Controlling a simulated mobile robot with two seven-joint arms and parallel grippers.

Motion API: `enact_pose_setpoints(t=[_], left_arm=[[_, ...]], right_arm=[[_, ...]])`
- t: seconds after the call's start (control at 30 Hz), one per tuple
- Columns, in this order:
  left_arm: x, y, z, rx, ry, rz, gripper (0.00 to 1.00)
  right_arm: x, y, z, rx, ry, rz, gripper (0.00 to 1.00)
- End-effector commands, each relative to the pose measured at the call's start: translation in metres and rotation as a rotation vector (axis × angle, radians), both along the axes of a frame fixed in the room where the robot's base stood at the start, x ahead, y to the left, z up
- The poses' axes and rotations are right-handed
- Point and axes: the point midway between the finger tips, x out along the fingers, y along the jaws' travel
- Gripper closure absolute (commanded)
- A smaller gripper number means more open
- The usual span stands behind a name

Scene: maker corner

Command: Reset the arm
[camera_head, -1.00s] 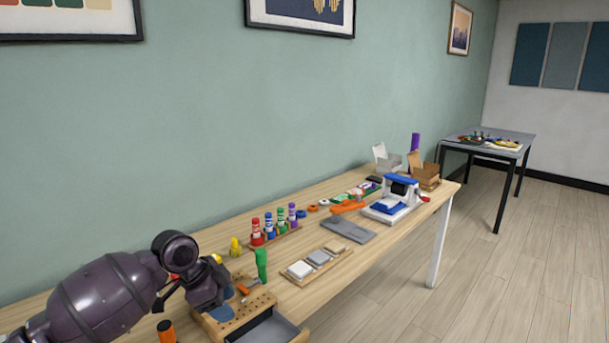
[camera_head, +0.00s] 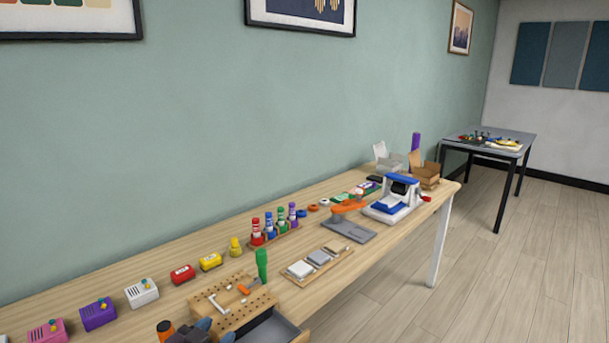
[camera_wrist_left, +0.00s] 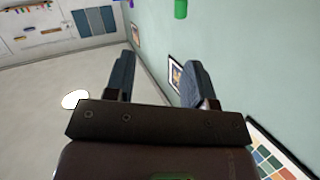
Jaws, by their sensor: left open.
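The rest of my left arm is out of that view. In the left wrist view the two fingers of my left gripper (camera_wrist_left: 158,82) stand apart with nothing between them. That view looks across the room, with the wall and framed pictures tilted. My right gripper is in neither view.
The long workbench (camera_head: 130,262) runs along the green wall. Small coloured boxes, such as the white one (camera_head: 142,294), line its back left. A green-handled tool (camera_head: 262,266) stands in the block, above an open drawer (camera_head: 275,331). Coloured bottles (camera_head: 269,226) stand farther along.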

Motion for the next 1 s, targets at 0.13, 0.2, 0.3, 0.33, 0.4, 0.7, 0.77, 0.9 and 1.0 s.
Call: enact_pose_setpoints(t=[0.13, 0.2, 0.3, 0.33, 0.4, 0.7, 0.77, 0.9, 1.0], left_arm=[[-0.043, 0.021, -0.031, -0.034, 0.012, 0.090, 0.50], [-0.063, 0.031, -0.046, -0.040, 0.026, 0.131, 0.50], [-0.094, 0.046, -0.067, -0.037, 0.058, 0.189, 0.50], [-0.104, 0.051, -0.074, -0.035, 0.072, 0.207, 0.50], [-0.128, 0.061, -0.090, -0.033, 0.110, 0.248, 0.50], [-0.235, 0.090, -0.156, -0.048, 0.322, 0.393, 0.50], [-0.250, 0.091, -0.164, -0.049, 0.350, 0.407, 0.50], [-0.270, 0.094, -0.174, -0.046, 0.389, 0.421, 0.50], [-0.274, 0.095, -0.176, -0.044, 0.398, 0.424, 0.50]], right_arm=[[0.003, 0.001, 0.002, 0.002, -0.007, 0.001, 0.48], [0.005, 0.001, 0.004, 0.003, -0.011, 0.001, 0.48], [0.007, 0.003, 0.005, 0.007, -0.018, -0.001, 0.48], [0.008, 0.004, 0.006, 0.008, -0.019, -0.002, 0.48], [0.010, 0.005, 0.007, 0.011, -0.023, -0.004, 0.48], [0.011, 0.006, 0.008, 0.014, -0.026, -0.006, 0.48], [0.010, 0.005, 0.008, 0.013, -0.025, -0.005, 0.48], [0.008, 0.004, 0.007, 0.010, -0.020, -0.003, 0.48], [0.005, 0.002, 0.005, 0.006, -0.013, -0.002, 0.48]])
